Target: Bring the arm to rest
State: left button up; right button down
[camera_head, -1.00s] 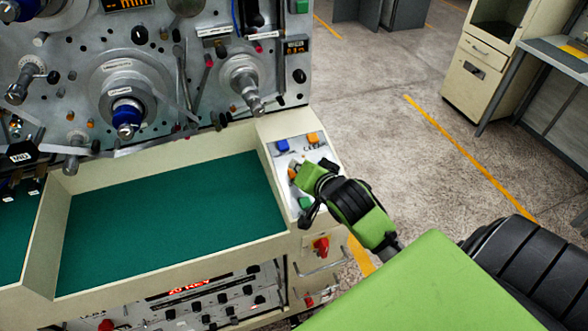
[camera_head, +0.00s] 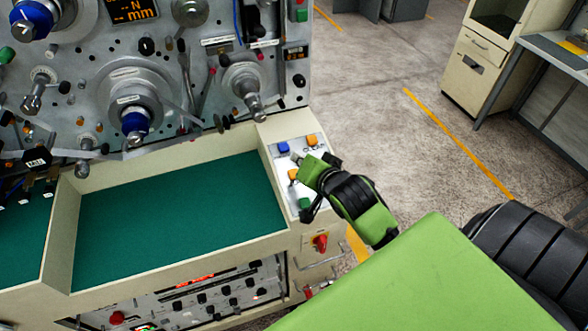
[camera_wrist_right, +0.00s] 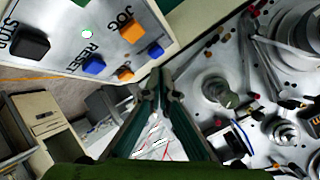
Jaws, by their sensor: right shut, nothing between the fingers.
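My right gripper (camera_head: 298,158) is over the sloped button panel (camera_head: 281,183) at the right end of the winding machine. It also shows in the right wrist view (camera_wrist_right: 157,75), with its fingers together and nothing between them. In the head view, a blue button (camera_head: 283,147) and an orange button (camera_head: 311,140) lie just beyond the fingertips. Another orange button (camera_head: 293,174) and a green button (camera_head: 304,204) lie beside the gripper. The wrist view shows a dark STOP button (camera_wrist_right: 30,40), a blue RESET button (camera_wrist_right: 94,65) and orange JOG buttons (camera_wrist_right: 132,31). My left gripper is not in view.
The machine face holds several protruding spindles (camera_head: 134,122) and levers. A green-lined tray (camera_head: 180,225) sits below it, empty. A red knob (camera_head: 320,243) is on the front below the panel. Open concrete floor (camera_head: 390,130) lies right, before a cream cabinet (camera_head: 487,60).

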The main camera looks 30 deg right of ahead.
dwell(0.3)
jog(key=s+a+f+n+g+y, duration=0.1)
jog(key=s+a+f+n+g, duration=0.25)
jog(key=s, duration=0.45)
jog(key=s+a+f+n+g, duration=0.2)
jog(key=s+a+f+n, duration=0.25)
jog(key=s, duration=0.35)
jog(key=s+a+f+n+g+y, duration=0.1)
jog(key=s+a+f+n+g, duration=0.25)
jog(key=s, duration=0.45)
notch_tip(320, 180, down, 32)
jog(key=s+n+b, duration=0.1)
jog(key=b, duration=0.6)
jog(key=s+d+f+g+b, duration=0.1)
jog(key=s+f+b, duration=0.2)
jog(key=s+f, duration=0.6)
jog(key=s+d+f+g+b, duration=0.1)
jog(key=s+f+b, duration=0.3)
jog(key=s+f, duration=0.4)
notch_tip(320, 180, down, 7)
jog(key=shift+s+d+r, duration=0.1)
jog(key=shift+s+d, duration=0.25)
